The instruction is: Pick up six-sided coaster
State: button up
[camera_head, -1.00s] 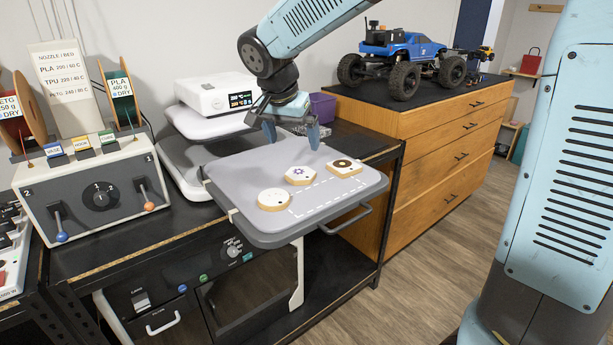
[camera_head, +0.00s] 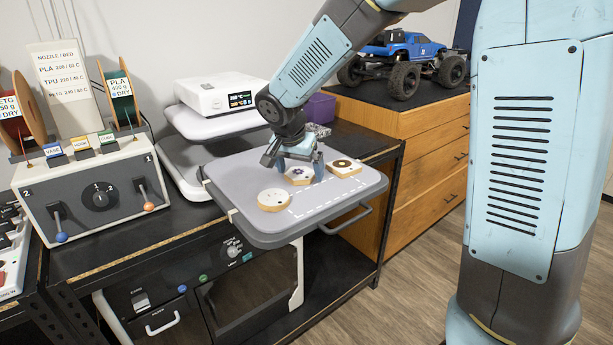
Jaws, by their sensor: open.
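The six-sided coaster (camera_head: 298,178) lies on the grey tray (camera_head: 235,185), between a round coaster (camera_head: 274,199) at its left and a square coaster (camera_head: 344,167) with a dark ring at its right. It is pale with a small dark mark on top. My gripper (camera_head: 300,172) is open and low over the six-sided coaster, with one finger at each side of it. The fingers hide part of its back edge. I cannot tell whether they touch it.
A dashed white outline marks the tray's front. A white box (camera_head: 215,95) stands behind. A control box with levers (camera_head: 98,195) is at the left. A blue toy truck (camera_head: 403,60) stands on the wooden drawers (camera_head: 425,135) at the back right.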

jog(key=c, duration=1)
